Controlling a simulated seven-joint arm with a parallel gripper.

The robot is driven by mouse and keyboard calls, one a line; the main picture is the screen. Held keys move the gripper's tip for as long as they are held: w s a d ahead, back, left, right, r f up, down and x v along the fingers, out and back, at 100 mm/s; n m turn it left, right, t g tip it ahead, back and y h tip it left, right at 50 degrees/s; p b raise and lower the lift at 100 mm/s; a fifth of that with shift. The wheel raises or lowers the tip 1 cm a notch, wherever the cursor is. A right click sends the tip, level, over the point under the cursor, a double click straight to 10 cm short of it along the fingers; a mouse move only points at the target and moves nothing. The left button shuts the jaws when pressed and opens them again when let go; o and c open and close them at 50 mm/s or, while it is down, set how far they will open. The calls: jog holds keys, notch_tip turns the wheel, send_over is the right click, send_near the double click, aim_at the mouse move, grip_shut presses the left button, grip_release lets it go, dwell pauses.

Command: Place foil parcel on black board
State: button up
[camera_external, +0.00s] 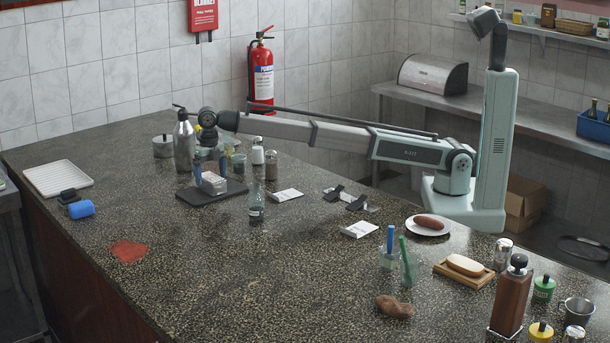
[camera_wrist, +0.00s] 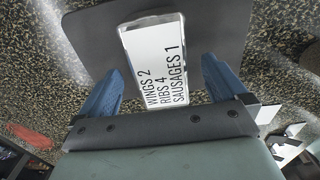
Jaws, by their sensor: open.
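The foil parcel (camera_external: 213,184) is a small silvery block that appears to rest on the black board (camera_external: 184,198) on the counter. In the wrist view the parcel (camera_wrist: 157,62) has a white label reading wings, ribs and sausages, with the dark board (camera_wrist: 88,35) behind it. My gripper (camera_external: 210,169) is low over the board, with its blue fingers pointing down. In the wrist view my gripper (camera_wrist: 162,85) is open, one finger on each side of the parcel. Whether the fingers touch it is hard to tell.
A steel bottle (camera_external: 184,140) stands close behind the board. A clear bottle (camera_external: 256,202) stands to its right, and shakers (camera_external: 271,165) behind. White cards (camera_external: 286,195) lie further right. A white tray (camera_external: 58,179) is at far left. The counter in front is mostly clear.

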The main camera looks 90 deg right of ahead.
aim_at(211, 177)
notch_tip(211, 177, up, 10)
jog(key=shift+f, duration=0.25)
